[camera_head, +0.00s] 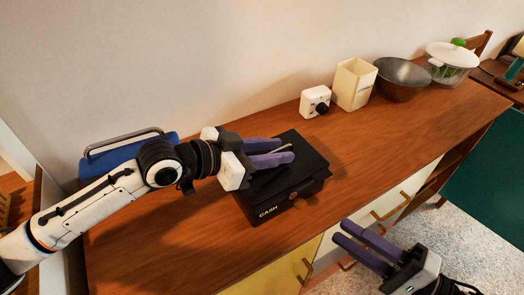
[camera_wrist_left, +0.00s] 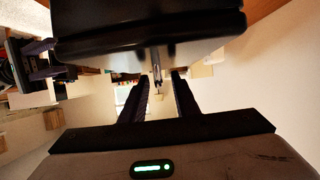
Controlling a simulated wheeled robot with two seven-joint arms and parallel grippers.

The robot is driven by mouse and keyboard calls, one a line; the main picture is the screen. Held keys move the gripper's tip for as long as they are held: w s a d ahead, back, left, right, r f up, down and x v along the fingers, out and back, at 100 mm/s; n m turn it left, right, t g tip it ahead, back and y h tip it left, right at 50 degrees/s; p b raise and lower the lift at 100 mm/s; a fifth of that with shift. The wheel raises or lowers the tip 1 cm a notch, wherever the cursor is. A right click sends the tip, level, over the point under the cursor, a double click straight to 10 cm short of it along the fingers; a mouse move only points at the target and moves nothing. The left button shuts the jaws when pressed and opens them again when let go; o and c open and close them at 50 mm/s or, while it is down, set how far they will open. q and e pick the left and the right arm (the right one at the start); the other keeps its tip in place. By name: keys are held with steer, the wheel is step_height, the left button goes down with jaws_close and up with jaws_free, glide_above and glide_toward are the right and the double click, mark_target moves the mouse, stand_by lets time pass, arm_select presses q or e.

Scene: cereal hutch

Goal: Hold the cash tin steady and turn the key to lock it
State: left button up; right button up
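The black cash tin (camera_head: 310,158), marked CASH on its front, stands shut on the wooden hutch top. A small brass-coloured piece (camera_head: 299,203) shows at the front of the tin; I cannot tell whether it is the key or the lock plate. My left gripper (camera_head: 287,151) reaches over the tin's lid from the left, its purple fingers apart. In the left wrist view, the tin (camera_wrist_left: 150,25) fills the top and a thin metal part (camera_wrist_left: 157,70) shows between the spread fingers, with no visible contact. My right gripper (camera_head: 338,232) is open and empty, in front of the hutch and right of the tin.
A blue case with a grey handle (camera_head: 128,152) stands behind my left arm. A white timer-like box (camera_head: 314,102), a cream container (camera_head: 354,84), a dark bowl (camera_head: 402,79) and a lidded glass bowl (camera_head: 452,62) line the back right. The top right of the tin is clear.

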arm_select(q)
steer(key=shift+w+d, duration=0.15)
steer(key=shift+d, duration=0.1)
steer(key=shift+f, duration=0.1)
jaws_close()
stand_by(1.5)
